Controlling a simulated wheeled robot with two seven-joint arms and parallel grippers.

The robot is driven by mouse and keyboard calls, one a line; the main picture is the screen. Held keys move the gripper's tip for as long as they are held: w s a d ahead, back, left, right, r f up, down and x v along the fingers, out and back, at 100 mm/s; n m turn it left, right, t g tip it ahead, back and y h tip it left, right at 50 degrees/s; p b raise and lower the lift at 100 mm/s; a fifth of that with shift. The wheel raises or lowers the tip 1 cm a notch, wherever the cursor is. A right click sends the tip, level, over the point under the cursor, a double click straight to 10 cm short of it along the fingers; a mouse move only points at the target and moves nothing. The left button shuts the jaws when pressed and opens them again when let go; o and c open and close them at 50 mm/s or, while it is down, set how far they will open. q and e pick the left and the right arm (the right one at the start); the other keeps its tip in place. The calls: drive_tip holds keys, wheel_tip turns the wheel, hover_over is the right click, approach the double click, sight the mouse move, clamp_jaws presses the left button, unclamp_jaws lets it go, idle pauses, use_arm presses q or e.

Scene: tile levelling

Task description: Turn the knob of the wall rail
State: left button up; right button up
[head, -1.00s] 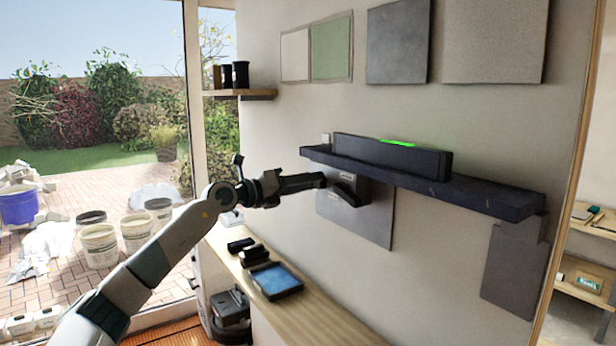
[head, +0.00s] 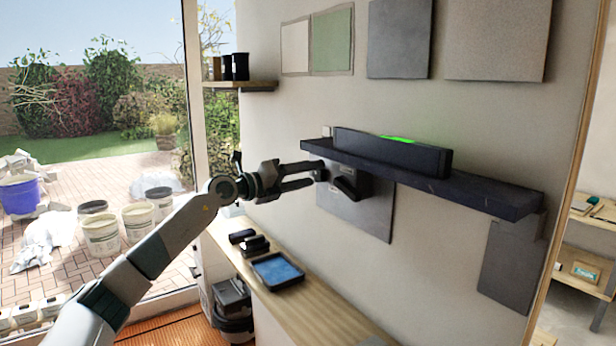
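The wall rail (head: 470,192) is a long dark ledge on the wall, with its right end nearer to me. A black bar (head: 400,153) with a lit green strip on top stands on it. Under the rail's left part is a small black housing with a dark, lever-like knob (head: 345,188), in front of a grey tile. My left gripper (head: 317,177) is open, its two fingers visibly apart and pointing right. The fingertips are just left of the knob; whether they touch the housing I cannot tell. Nothing shows between the fingers. My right gripper is out of view.
A wooden counter (head: 325,318) runs below, holding a blue-screened tray (head: 278,271) and small black items. Grey tiles hang on the wall above and below the rail. A shelf (head: 240,86) with dark cups is at upper left. Space in front of the rail is free.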

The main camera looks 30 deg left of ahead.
use_arm(q)
drive_tip(key=shift+s+f, duration=0.1)
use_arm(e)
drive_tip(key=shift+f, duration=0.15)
use_arm(q)
drive_tip(key=shift+s+a+f+b, duration=0.15)
drive_tip(key=shift+s+a+b, duration=0.15)
drive_tip(key=shift+s+b, duration=0.25)
use_arm(e)
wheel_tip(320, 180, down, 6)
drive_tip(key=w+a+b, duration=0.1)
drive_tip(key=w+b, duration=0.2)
drive_tip(key=b, duration=0.3)
use_arm(q)
drive_tip(key=b+v, duration=0.6)
drive_tip(key=v, duration=1)
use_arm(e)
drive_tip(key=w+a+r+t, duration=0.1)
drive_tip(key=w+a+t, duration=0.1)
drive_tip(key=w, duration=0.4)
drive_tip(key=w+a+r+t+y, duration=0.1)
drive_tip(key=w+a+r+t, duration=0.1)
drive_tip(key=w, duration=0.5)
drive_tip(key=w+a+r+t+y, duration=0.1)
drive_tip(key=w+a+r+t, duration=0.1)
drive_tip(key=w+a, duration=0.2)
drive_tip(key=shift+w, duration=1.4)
